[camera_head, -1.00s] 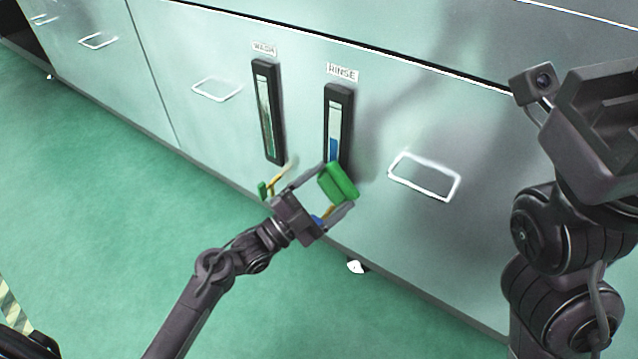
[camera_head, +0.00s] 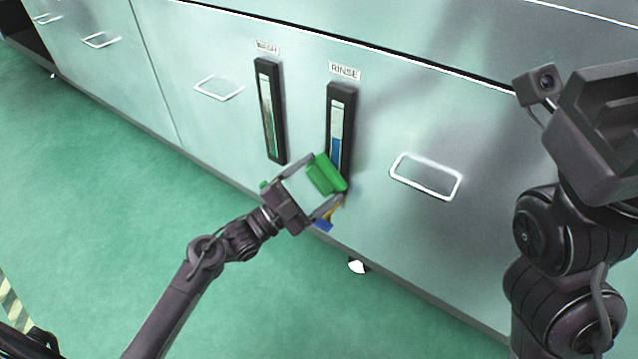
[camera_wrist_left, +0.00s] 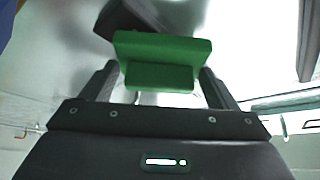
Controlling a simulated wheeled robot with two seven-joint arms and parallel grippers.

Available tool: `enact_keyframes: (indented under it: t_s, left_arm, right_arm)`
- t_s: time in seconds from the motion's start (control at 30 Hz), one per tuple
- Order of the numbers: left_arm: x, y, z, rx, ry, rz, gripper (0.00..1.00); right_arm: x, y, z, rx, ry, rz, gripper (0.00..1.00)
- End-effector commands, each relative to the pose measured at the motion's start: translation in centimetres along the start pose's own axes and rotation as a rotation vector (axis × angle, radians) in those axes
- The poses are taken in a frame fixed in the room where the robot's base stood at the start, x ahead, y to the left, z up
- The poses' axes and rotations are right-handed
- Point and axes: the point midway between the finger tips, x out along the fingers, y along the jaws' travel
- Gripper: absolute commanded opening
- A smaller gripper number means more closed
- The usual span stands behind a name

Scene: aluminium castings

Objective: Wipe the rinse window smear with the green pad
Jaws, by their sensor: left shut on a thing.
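The green pad (camera_head: 326,175) is held between the fingers of my left gripper (camera_head: 325,179), which is shut on it. In the left wrist view the pad (camera_wrist_left: 160,62) spans between the two fingers. The rinse window (camera_head: 338,122) is an upright black-framed glass strip under a RINSE label (camera_head: 344,71), with blue in its lower part. The pad overlaps its lower left edge in the head view; I cannot tell whether they touch. No smear can be made out. My right gripper (camera_head: 608,130) shows only in part at the right, its fingers not visible.
A similar wash window (camera_head: 270,110) stands left of the rinse window. A blue and yellow fitting (camera_head: 326,222) shows just below my left gripper. White-outlined handles (camera_head: 426,177) mark the pale panel. The green floor (camera_head: 110,190) is open at left.

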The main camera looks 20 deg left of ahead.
Motion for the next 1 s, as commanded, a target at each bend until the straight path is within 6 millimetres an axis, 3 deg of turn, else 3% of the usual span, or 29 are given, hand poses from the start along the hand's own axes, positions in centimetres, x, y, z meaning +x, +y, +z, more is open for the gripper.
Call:
enact_keyframes:
  t_s: [0.03, 0.63, 1.0]
  left_arm:
    - [-0.1, -0.9, 0.5, 0.019, -0.017, -0.015, 0.63]
    - [-4.8, -0.5, -2.6, 0.01, -0.01, -0.009, 0.63]
    - [-5.2, -0.3, -2.8, 0.01, -0.007, -0.009, 0.63]
  right_arm:
    - [0.1, 0.0, 0.0, 0.0, 0.0, 0.0, 0.32]
    - [3.0, 0.6, 0.4, 0.0, 0.0, 0.0, 0.32]
    - [3.0, 0.6, 0.4, 0.0, 0.0, 0.0, 0.32]
